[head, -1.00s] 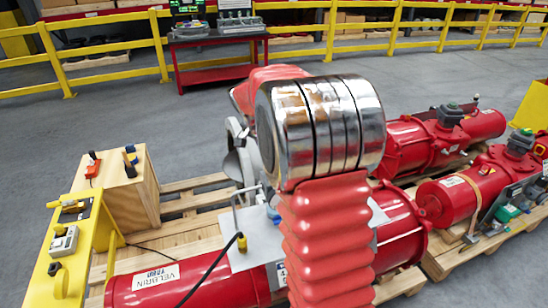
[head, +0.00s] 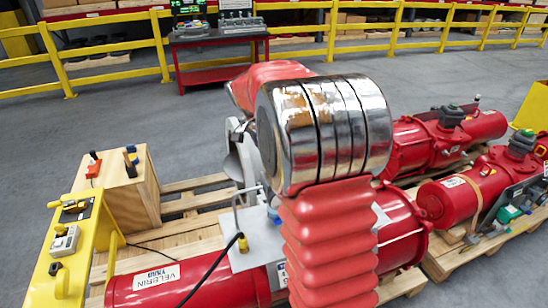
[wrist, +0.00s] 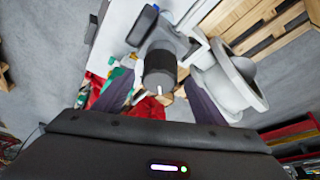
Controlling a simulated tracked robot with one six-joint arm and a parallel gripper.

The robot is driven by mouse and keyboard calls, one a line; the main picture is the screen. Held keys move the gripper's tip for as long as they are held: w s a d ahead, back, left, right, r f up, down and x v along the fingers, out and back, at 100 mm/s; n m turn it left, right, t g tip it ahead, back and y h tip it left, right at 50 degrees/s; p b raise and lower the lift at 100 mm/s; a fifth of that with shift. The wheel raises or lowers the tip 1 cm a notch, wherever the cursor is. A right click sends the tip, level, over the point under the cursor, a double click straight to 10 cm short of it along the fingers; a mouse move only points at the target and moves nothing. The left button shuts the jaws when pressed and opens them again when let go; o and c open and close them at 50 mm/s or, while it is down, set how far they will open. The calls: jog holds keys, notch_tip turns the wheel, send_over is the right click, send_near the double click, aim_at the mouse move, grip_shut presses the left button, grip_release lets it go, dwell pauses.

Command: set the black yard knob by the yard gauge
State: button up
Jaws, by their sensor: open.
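In the wrist view a black round knob (wrist: 160,68) with a white pointer mark at its lower edge sits on a grey fitting (wrist: 160,38). I take it for the yard knob, but no label is readable. My gripper (wrist: 160,100) is open, its two dark fingers to the left and right of the knob, with the knob between them. I cannot tell whether either finger touches it. In the head view my arm hides the gripper and the knob. I cannot pick out the yard gauge in either view.
A grey flared pipe part (wrist: 228,85) stands close to the right finger. In the head view red actuator cylinders (head: 430,145) lie on wooden pallets, with a wooden box (head: 125,185) and yellow stand (head: 60,250) at left. Open floor lies behind, before a yellow railing.

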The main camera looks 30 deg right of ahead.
jog(key=v, duration=1.1)
jog(key=shift+a+r, duration=0.25)
jog(key=shift+s, duration=0.15)
